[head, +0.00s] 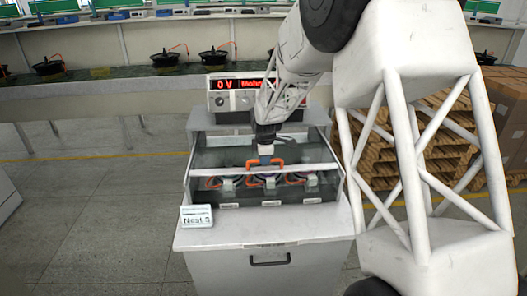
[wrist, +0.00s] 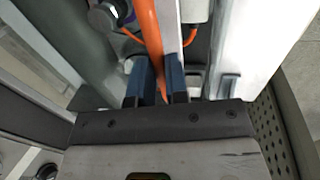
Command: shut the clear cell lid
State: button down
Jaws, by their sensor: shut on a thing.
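The clear lid (head: 225,171) of the test cell shows in the head view as a see-through panel with a pale front bar. An orange handle (head: 280,163) stands at the middle of that bar. My gripper (head: 265,153) reaches down from above and is shut on the handle. In the wrist view the blue fingers (wrist: 158,88) sit on either side of the orange handle (wrist: 147,30). The pale bar seems to lie above the cell's front edge, but how far the lid is open is hard to tell. Motor parts with orange leads (head: 228,183) show through and below the lid.
A display box (head: 230,97) reading 0 V stands behind. Stacked pallets (head: 400,150) are at right. Open floor (head: 100,210) lies to the left.

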jog(key=s, duration=0.6)
jog(key=shift+f, duration=0.1)
jog(key=c, duration=1.1)
grip_release()
jog(key=shift+c, duration=0.2)
jog(key=shift+s+r, duration=0.1)
jog(key=shift+r, duration=0.75)
jog(key=shift+s+r, duration=0.2)
jog(key=shift+r, duration=0.8)
jog(key=shift+s+r, duration=0.25)
jog(key=shift+r, duration=0.8)
jog(key=shift+s+r, duration=0.2)
jog(key=shift+r, duration=0.8)
